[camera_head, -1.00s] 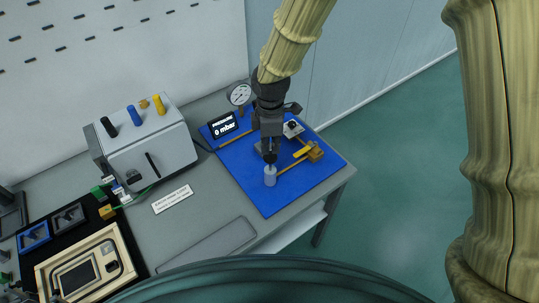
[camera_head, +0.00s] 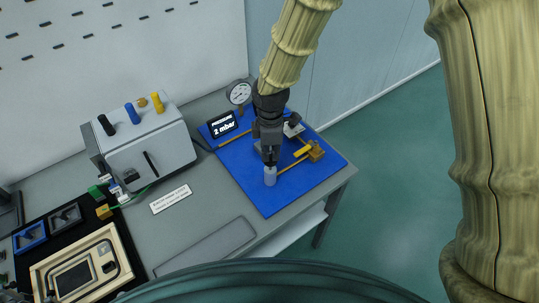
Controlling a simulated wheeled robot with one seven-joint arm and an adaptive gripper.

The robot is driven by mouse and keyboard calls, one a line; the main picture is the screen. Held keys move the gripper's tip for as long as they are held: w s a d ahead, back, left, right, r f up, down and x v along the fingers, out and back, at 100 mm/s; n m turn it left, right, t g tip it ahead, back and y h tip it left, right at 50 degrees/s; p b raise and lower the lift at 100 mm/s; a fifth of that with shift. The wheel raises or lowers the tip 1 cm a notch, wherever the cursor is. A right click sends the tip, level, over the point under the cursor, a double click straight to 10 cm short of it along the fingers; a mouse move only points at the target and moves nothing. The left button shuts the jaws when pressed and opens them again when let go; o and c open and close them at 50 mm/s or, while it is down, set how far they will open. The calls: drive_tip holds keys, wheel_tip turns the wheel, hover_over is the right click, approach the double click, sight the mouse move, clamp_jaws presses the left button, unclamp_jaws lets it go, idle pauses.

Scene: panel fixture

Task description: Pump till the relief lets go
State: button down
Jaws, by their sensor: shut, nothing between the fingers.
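My gripper (camera_head: 270,158) is shut and points down over the blue mat. Its tips are at the top of a small grey cylinder (camera_head: 270,177), which looks like the pump; I cannot tell if they touch it. A pressure display (camera_head: 223,127) reads 2 mbar. A round dial gauge (camera_head: 239,93) stands behind the mat. A brass block with a yellow lever (camera_head: 304,152) sits right of the cylinder, joined to it by a brass pipe (camera_head: 293,165). Parts behind my gripper are partly hidden.
The blue mat (camera_head: 246,185) lies at the table's right end. A grey box with coloured knobs (camera_head: 153,150) stands to the left. A white label (camera_head: 171,199) and a grey flat bar (camera_head: 205,247) lie in front. A framed panel (camera_head: 78,272) is at lower left.

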drive_tip(key=shift+f+b, duration=0.35)
drive_tip(key=shift+f, duration=0.65)
drive_tip(key=shift+r+p, duration=2.45)
drive_tip(key=shift+r, duration=0.65)
drive_tip(key=shift+f, duration=0.15)
drive_tip(key=shift+f+b, duration=1.45)
drive_tip(key=shift+f, duration=1.5)
drive_tip(key=shift+r+p, duration=2.4)
drive_tip(key=shift+r, duration=0.7)
drive_tip(key=shift+f, duration=0.1)
